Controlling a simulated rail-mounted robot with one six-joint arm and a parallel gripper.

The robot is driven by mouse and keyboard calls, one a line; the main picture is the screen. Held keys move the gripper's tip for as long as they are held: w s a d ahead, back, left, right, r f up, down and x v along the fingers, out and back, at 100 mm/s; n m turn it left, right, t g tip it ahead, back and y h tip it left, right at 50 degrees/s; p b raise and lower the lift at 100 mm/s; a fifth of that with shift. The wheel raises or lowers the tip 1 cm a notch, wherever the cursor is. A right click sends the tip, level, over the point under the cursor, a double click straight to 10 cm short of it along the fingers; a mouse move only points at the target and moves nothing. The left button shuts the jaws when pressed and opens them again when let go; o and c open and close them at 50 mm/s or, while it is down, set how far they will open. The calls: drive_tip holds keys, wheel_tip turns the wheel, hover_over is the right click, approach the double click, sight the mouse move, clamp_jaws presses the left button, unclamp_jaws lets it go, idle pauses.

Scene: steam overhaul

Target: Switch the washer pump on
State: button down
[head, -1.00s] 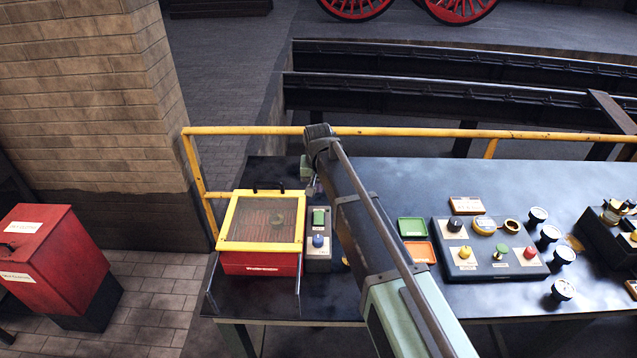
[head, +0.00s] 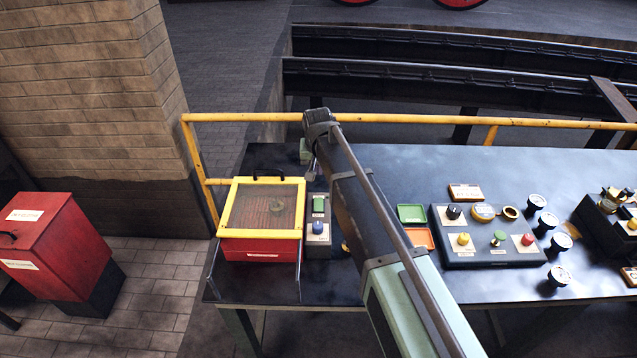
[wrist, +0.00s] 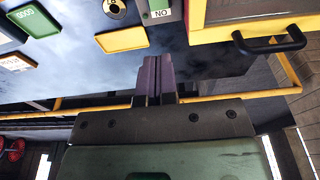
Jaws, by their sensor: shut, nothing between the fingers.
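The washer (head: 260,250) is a red box with a yellow-framed glass lid, at the left end of the bench in the head view. A grey control box (head: 319,245) stands against its right side, with a green switch (head: 319,204) above a blue knob (head: 318,228). In the wrist view, part of a green switch (wrist: 157,5) with an "ON" label, upside down, shows at the top edge. My gripper (wrist: 158,60) is shut and empty, its fingertips pointing toward that label, apart from it. The arm mostly hides the gripper in the head view.
The lid's black handle (wrist: 270,42) juts out close to the gripper. A yellow rail (head: 400,118) runs along the bench's back edge. Green (head: 411,214) and orange (head: 419,239) trays and a panel of knobs (head: 490,250) lie right of my arm.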

sight(319, 198)
drive_tip(key=f+b, duration=0.4)
drive_tip(key=w+f+b, duration=0.1)
drive_tip(key=f+b, duration=0.3)
drive_tip(key=f, duration=0.1)
drive_tip(key=w+f+b, duration=0.1)
drive_tip(key=f+b, duration=0.3)
drive_tip(key=b, duration=0.1)
drive_tip(key=shift+w+f, duration=0.2)
drive_tip(key=shift+f, duration=0.05)
drive_tip(key=shift+r, duration=0.1)
